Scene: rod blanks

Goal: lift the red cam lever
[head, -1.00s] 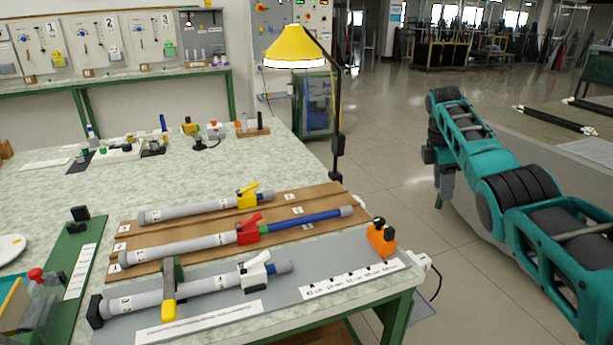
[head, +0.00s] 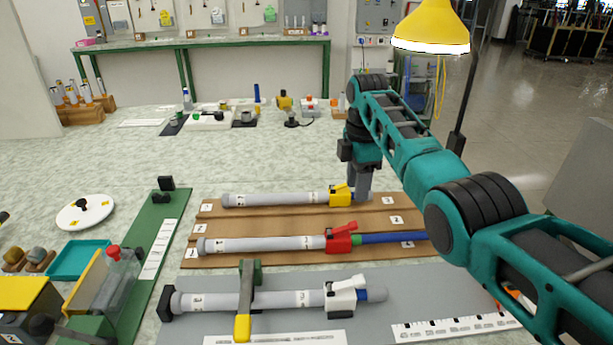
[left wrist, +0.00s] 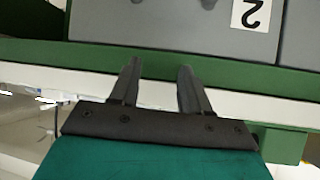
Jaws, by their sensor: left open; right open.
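The red cam lever (head: 343,228) sits on a red clamp on the middle grey rod (head: 265,243), which lies on the brown board (head: 217,221). A blue rod runs out of the clamp to the right, with a green ring at the joint. My right gripper (head: 361,192) points down beside the yellow clamp (head: 340,195) of the back rod, behind the red lever; its fingertips are partly hidden. My left gripper is not in the head view. In the left wrist view my left gripper (left wrist: 157,75) is open and empty, over a green edge.
A front grey rod (head: 215,301) with a white clamp (head: 346,295) lies under a yellow-handled holder (head: 243,325) on a grey mat. A yellow lamp (head: 430,27) hangs at the back right.

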